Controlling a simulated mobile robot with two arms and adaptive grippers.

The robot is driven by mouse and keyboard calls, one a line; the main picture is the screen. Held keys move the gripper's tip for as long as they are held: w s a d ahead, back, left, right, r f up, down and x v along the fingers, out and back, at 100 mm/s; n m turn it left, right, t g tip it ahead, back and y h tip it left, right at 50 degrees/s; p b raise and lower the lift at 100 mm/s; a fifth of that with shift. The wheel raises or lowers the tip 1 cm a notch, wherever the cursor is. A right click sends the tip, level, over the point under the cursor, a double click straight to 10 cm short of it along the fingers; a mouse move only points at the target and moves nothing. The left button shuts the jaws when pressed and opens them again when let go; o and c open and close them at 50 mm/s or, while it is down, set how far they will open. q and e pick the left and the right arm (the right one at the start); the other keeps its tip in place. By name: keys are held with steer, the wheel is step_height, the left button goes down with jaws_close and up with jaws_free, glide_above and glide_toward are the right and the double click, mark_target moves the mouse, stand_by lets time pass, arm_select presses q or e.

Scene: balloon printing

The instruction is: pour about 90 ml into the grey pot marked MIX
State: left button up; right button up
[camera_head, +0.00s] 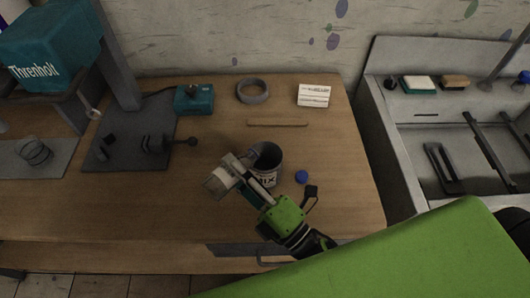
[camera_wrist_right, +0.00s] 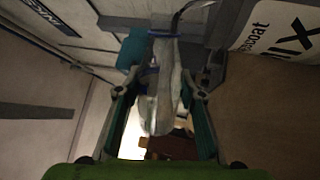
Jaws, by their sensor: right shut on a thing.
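The grey pot marked MIX (camera_head: 268,156) stands upright on the bench, open at the top, with a white label partly hidden by my right gripper. My right gripper (camera_head: 240,182) is at the pot's front left side, shut on a pale bottle (camera_head: 217,184), which lies tilted. In the right wrist view the translucent bottle (camera_wrist_right: 161,90) sits between the two fingers, and the pot's MIX label (camera_wrist_right: 275,40) shows at the upper right. A thin dark curved strand shows near the bottle's end; I cannot tell whether it is liquid. The level inside the pot is hidden. My left gripper is out of view.
A blue cap (camera_head: 301,177) lies right of the pot. Behind are a grey ring (camera_head: 252,91), a white card (camera_head: 313,96), a wooden stick (camera_head: 278,124) and a teal box (camera_head: 194,100). The teal Threnholt machine (camera_head: 48,50) is left; a grey sink unit (camera_head: 377,125) is right.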

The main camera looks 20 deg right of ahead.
steer(key=shift+d+r+m+h+p, duration=0.15)
steer(key=shift+r+m+p, duration=0.2)
steer(key=shift+m+p, duration=0.2)
steer(key=shift+a+r+m+h+p, duration=0.15)
steer(key=shift+r+m+p, duration=0.15)
steer(key=shift+m+p, duration=0.25)
stand_by(1.2)
